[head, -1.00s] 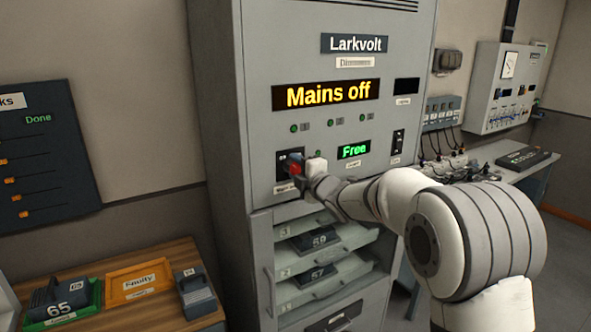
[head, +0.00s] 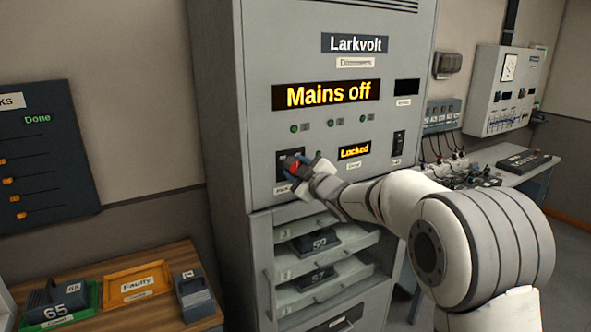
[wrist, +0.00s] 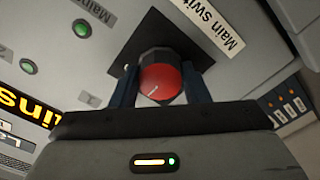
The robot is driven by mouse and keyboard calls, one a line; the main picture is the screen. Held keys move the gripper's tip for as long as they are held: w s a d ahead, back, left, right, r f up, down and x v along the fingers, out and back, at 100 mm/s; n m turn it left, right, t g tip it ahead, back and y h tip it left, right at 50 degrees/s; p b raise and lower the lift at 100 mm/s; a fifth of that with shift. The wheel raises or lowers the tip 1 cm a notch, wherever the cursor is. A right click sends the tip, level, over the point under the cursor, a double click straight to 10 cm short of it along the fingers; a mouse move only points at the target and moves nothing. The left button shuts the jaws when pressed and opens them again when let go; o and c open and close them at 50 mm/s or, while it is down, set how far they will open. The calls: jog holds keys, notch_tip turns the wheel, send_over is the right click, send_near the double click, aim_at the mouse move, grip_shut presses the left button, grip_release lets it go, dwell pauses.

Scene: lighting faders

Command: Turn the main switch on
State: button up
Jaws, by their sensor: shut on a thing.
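The main switch is a red rotary knob (wrist: 160,80) on a black square plate (wrist: 195,40) labelled "Main switch" in the wrist view. My gripper (wrist: 165,88) has its two dark fingers on either side of the knob and is shut on it. In the head view the knob (head: 291,169) is partly hidden by my gripper (head: 300,172). The cabinet's large display (head: 326,95) reads "Mains off". A smaller display (head: 355,151) below it reads "Locked" in yellow.
The grey Larkvolt cabinet (head: 225,120) has a black rocker switch (head: 398,143) at right and drawers with numbered dark modules (head: 318,243) below. A wooden table (head: 165,257) with green and orange trays stands at left. A bench with cables stands at right.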

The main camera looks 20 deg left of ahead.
jog(key=shift+f+m+p, duration=0.15)
jog(key=shift+m+p, duration=1)
jog(key=shift+m, duration=3.15)
jog(key=o, duration=1)
jog(key=shift+c, duration=0.2)
jog(key=b+v, duration=0.2)
jog(key=v, duration=0.6)
jog(key=shift+b, duration=0.3)
